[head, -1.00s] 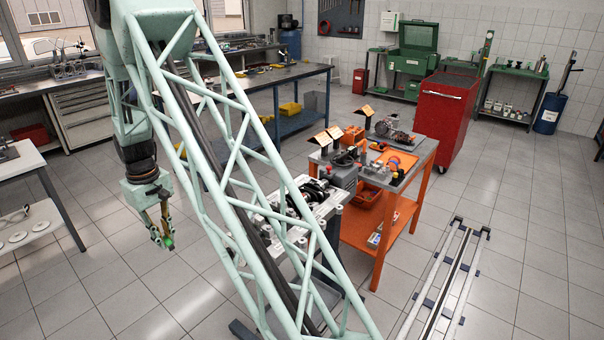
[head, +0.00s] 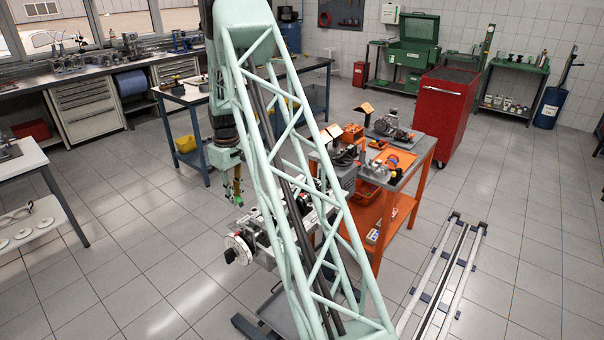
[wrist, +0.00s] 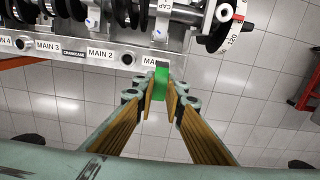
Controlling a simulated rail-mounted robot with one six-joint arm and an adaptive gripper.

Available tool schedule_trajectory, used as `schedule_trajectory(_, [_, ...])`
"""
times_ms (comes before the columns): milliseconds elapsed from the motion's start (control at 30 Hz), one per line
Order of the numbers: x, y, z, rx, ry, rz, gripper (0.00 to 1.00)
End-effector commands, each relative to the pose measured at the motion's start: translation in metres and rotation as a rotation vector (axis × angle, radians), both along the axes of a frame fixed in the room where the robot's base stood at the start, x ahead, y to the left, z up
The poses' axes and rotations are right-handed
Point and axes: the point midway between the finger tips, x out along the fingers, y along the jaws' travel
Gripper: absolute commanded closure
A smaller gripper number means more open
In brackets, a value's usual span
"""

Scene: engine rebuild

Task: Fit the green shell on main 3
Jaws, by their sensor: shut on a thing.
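My gripper (wrist: 160,103) is shut on the green shell (wrist: 161,82), which stands upright between the fingertips in the wrist view. In the head view my gripper (head: 237,202) hangs just above and beside the engine block (head: 262,258), which my arm partly hides. In the wrist view the shell is below the block's near edge (wrist: 95,54), close to the partly hidden "MA..." label at the right. The crankshaft (wrist: 120,14) lies above the labels; the MAIN 3 seat cannot be made out.
A white degree wheel (wrist: 233,27) sits at the block's right end in the wrist view. An orange cart (head: 376,218) with parts stands behind the block. A red cabinet (head: 445,115) is farther back. The floor left of the block is clear.

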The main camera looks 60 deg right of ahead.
Motion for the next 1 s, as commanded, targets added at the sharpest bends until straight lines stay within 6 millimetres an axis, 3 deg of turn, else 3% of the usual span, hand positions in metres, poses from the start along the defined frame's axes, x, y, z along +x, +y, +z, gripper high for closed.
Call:
schedule_trajectory(100, [-0.013,-0.036,0.004,0.001,0.001,-0.007,0.99])
schedule_trajectory(700, [-0.096,-0.197,0.014,0.000,0.000,-0.024,0.99])
schedule_trajectory(1000, [-0.131,-0.245,0.015,0.001,0.001,-0.026,0.99])
